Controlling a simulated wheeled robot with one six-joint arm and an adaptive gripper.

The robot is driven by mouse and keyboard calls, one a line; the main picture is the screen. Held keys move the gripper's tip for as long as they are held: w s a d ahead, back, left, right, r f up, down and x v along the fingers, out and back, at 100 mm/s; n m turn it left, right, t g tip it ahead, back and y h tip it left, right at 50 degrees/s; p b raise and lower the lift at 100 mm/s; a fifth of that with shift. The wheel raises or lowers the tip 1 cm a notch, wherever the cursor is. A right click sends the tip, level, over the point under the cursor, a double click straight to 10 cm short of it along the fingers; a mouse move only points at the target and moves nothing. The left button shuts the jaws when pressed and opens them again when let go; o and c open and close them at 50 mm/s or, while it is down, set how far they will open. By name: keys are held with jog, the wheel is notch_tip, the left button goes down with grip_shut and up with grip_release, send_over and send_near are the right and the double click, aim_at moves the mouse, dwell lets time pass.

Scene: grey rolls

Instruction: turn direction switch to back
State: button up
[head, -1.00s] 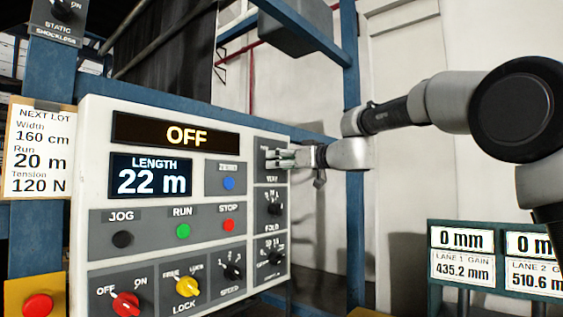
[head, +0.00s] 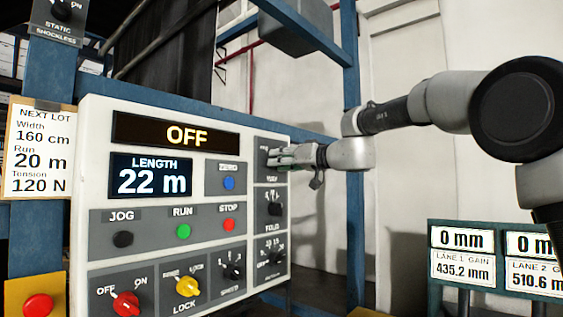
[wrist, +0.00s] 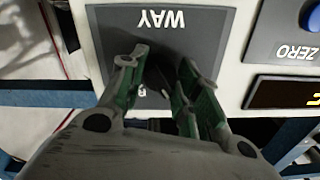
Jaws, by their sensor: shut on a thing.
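The direction switch is the dark knob on the plate labelled WAY, at the top right of the white control panel (head: 98,150). In the wrist view the knob (wrist: 158,76) sits between my two fingers, under the upside-down WAY label. My gripper (head: 274,157) reaches the panel from the right and is shut on this knob; its fingertips (wrist: 157,66) lie on either side of it. The fingers hide most of the knob in the head view. One letter shows on the plate beside the fingers, but the knob's pointer direction cannot be made out.
Below the WAY plate are the FOLD knob (head: 274,205) and another black knob (head: 275,253). The blue ZERO button (head: 229,183) is close on the left. A blue frame post (head: 352,90) stands behind my wrist. The display reads OFF (head: 186,136).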

jog(key=m, duration=1.1)
jog(key=shift+m, duration=1.8)
jog(key=o, duration=1)
jog(key=shift+o, duration=0.2)
jog(key=v, duration=1.2)
